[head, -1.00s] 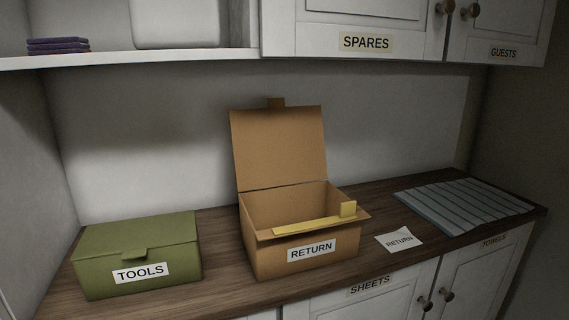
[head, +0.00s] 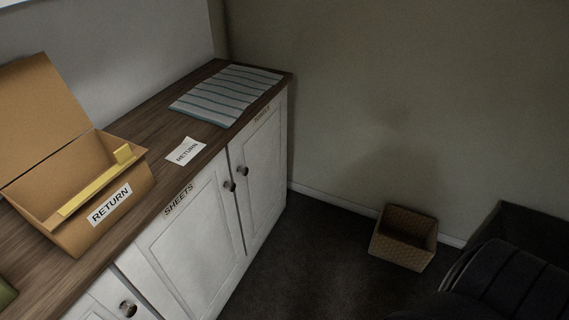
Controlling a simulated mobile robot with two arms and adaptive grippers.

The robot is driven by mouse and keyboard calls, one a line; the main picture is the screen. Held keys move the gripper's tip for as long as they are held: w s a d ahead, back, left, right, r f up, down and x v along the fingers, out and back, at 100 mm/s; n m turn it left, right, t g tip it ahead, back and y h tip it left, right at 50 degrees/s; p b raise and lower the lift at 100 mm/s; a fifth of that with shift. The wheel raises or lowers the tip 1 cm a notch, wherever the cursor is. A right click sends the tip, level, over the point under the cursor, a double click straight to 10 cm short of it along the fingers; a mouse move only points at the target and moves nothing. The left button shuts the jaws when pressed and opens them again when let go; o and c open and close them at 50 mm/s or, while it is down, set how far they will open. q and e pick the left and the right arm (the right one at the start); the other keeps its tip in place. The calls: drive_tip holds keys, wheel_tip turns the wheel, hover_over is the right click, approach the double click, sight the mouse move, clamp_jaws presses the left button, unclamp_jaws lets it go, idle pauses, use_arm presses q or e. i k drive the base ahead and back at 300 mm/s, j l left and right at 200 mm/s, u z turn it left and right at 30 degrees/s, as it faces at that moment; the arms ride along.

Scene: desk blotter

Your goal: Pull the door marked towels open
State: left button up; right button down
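The towels door (head: 264,165) is the white lower cabinet door at the right end of the counter. Its label (head: 262,114) is small and dim in this view. Its round dark knob (head: 243,170) sits near the door's left edge. The door looks shut, flush with the sheets door (head: 185,240) on its left. The sheets door has its own knob (head: 229,186) close by, across the gap. Neither of my grippers is in view.
On the counter are an open cardboard return box (head: 75,190), a return card (head: 186,151) and a striped cloth (head: 225,95). A wicker basket (head: 403,238) stands on the dark floor by the wall. Dark floor lies clear before the towels door. A dark ribbed shape fills the lower right.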

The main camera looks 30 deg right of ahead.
sight(257, 156)
drive_tip(key=z, duration=0.9)
